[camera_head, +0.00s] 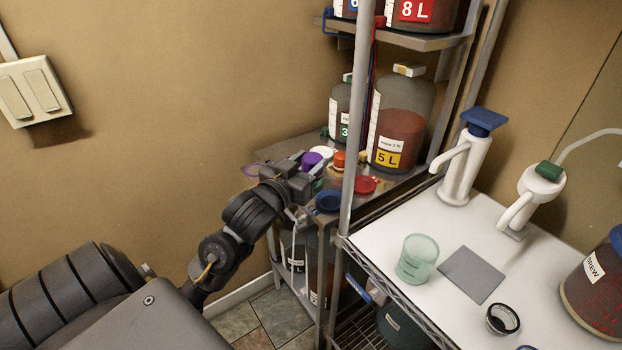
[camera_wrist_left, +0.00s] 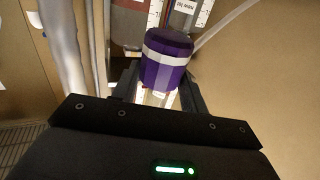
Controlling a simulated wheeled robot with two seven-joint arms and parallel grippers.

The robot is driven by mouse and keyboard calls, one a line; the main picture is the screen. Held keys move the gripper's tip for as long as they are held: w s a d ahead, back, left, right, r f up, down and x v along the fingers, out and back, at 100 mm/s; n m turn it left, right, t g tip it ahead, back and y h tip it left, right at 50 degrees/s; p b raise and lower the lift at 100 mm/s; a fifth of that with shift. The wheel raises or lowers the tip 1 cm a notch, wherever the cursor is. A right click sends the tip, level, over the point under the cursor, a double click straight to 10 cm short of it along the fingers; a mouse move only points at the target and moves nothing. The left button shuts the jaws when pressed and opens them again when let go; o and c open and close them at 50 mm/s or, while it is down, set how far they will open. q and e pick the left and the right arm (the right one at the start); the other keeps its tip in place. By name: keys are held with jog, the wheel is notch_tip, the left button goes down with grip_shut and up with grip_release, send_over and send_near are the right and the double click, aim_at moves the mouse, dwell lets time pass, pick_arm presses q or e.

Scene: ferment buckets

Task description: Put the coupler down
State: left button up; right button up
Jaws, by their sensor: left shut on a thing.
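The coupler appears to be the purple cylindrical piece with a pale band (camera_wrist_left: 166,62); in the head view it shows as a purple shape (camera_head: 311,159). My left gripper (camera_head: 308,174) reaches over the metal shelf from the left and is shut on this purple piece. In the left wrist view the piece stands out beyond the dark jaws, with the finger tips partly hidden behind it. I cannot tell from these views whether its underside touches the shelf. My right gripper is not in view.
The metal shelf (camera_head: 328,213) holds a blue cap (camera_head: 328,201), a red lid (camera_head: 364,184), an orange cap (camera_head: 339,160) and a 5 L jug (camera_head: 399,125). A rack post (camera_head: 352,110) stands close right of my gripper. A white-topped table (camera_head: 440,235) holds a green cup (camera_head: 417,259).

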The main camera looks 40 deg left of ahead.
aim_at(308, 155)
pick_arm(q)
jog(key=w+a+f, duration=0.2)
jog(key=w, duration=0.1)
jog(key=w+a+f+p, duration=0.1)
jog(key=w+a+f, duration=0.5)
jog(key=shift+w+a+f+p, duration=0.1)
jog(key=shift+w+f+p, duration=0.1)
jog(key=shift+f+p, duration=0.1)
jog(key=shift+w+a+f, duration=0.2)
jog(key=shift+f, duration=0.15)
notch_tip(308, 155, down, 3)
jog(key=shift+w+a+r+p, duration=0.1)
jog(key=shift+w+a+p, duration=0.05)
jog(key=shift+p, duration=0.35)
jog(key=shift+f, duration=0.35)
jog(key=shift+f, duration=0.1)
jog(key=o, duration=1.1)
jog(key=shift+c, duration=0.2)
